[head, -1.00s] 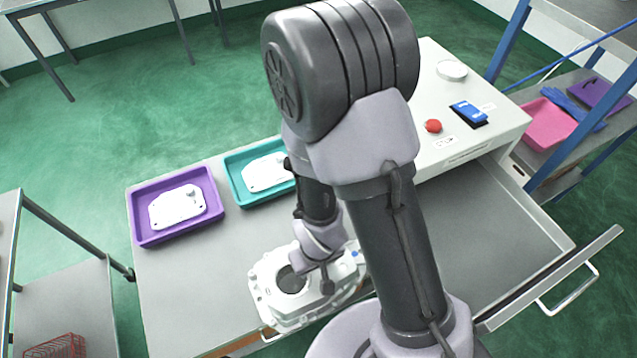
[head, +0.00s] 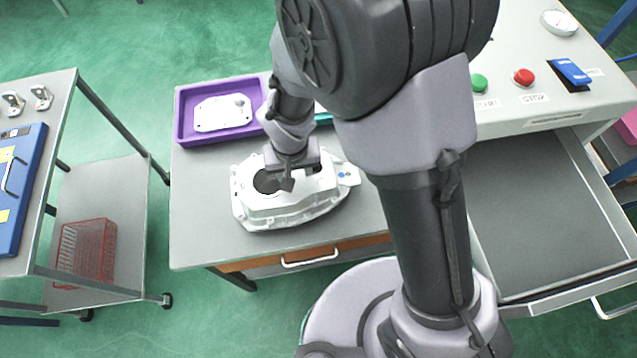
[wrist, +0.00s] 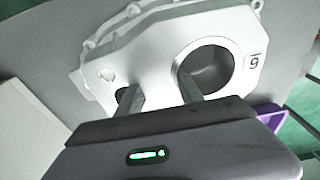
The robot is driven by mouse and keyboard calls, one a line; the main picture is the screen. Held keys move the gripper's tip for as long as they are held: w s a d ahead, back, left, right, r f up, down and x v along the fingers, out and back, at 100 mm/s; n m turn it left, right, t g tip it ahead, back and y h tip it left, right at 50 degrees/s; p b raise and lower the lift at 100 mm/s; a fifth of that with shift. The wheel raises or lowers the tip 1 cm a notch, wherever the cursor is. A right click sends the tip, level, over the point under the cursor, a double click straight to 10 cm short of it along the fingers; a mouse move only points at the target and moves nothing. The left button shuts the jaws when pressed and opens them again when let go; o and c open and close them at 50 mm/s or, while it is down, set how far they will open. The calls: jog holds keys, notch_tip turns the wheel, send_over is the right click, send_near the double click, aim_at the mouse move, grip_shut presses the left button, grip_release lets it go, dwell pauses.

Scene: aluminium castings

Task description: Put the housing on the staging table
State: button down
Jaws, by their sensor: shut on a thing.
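The white cast housing (head: 247,203) is over the grey bench top (head: 205,235), near its front edge. It also shows in the wrist view (wrist: 150,50), with a large round bore and a label reading "9" or "6". My gripper (head: 288,184) is above the housing and shut on it. In the wrist view, one finger of my gripper (wrist: 160,93) goes into the small hole and the other into the large bore. I cannot tell whether the housing touches the bench. No label shows which surface is the staging table.
A purple tray (head: 184,128) with a white plate (head: 222,114) stands behind the housing. A teal tray (head: 322,118) is mostly hidden by my arm. An open drawer (head: 540,215) is at right. A trolley (head: 70,88) with a blue case (head: 20,190) and red basket (head: 85,250) is at left.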

jog(key=shift+w+a, duration=0.25)
jog(key=shift+a, duration=0.2)
jog(key=shift+f, duration=0.25)
notch_tip(320, 180, down, 3)
jog(key=shift+f+b, duration=0.1)
jog(key=shift+b, duration=0.8)
jog(key=c, duration=0.8)
grip_release()
jog(key=shift+o, duration=0.2)
